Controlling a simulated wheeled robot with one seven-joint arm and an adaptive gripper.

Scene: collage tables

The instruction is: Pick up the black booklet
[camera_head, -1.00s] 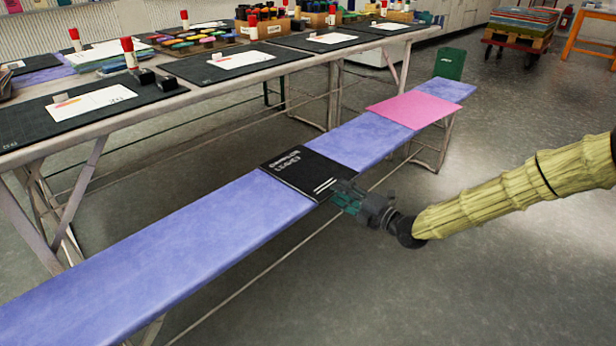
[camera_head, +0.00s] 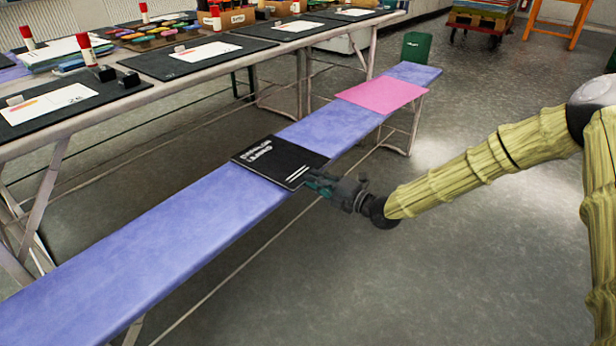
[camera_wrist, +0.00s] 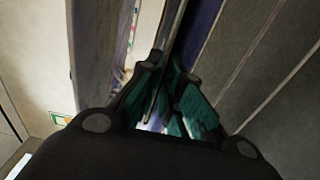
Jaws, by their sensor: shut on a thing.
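The black booklet (camera_head: 272,160) with white lettering lies flat across the blue-purple bench (camera_head: 190,232) in the head view. My gripper (camera_head: 314,181), with dark teal fingers, is at the booklet's right corner by the bench's near edge. It is shut on that corner. In the wrist view the teal fingers of my gripper (camera_wrist: 168,92) are close together around a thin edge. The booklet's face does not show clearly there. I cannot tell whether the booklet is touching the bench or slightly above it.
A pink sheet (camera_head: 382,95) lies farther along the bench, and a green bin (camera_head: 416,48) stands beyond its far end. A long table (camera_head: 125,105) with black cutting mats, papers and glue sticks runs behind.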

